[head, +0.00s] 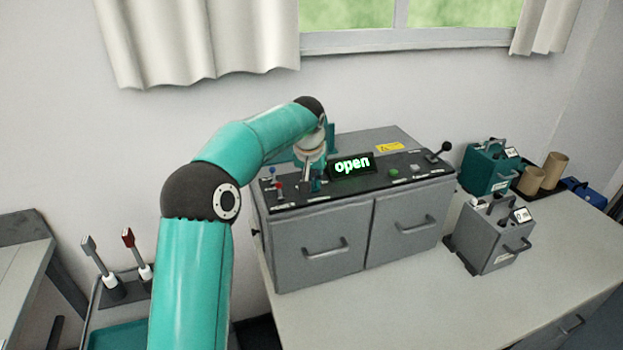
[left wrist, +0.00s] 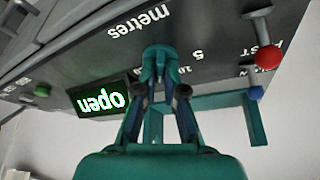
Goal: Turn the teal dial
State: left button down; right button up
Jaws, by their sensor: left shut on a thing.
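The teal dial (left wrist: 158,62) is on the dark top panel of the grey machine (head: 318,240). In the left wrist view it lies among the printed words "metres", "5" and "10". My left gripper (left wrist: 160,92) points at it from above and is shut on it, its fingers hiding part of it. In the head view my left gripper (head: 308,184) is small and low over the panel's left part, and the dial is mostly hidden there. My right gripper is in neither view.
A lit display (head: 352,165) reading "open" stands right of the gripper. Red-tipped (left wrist: 264,55) and blue-tipped (left wrist: 257,92) levers stand close on the other side. A green button (head: 394,172) and black lever (head: 439,151) are further right. A grey box (head: 488,240) stands beside the machine.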

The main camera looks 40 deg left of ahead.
pick_arm(q)
jog(key=shift+w+d+n, duration=0.1)
jog(key=shift+n, duration=0.4)
jog(key=c, duration=1.3)
grip_release()
jog(key=shift+o, duration=0.2)
jog(key=v, duration=1.1)
jog(key=shift+d+r, duration=0.3)
jog(key=shift+r, duration=0.1)
jog(key=shift+w, duration=0.1)
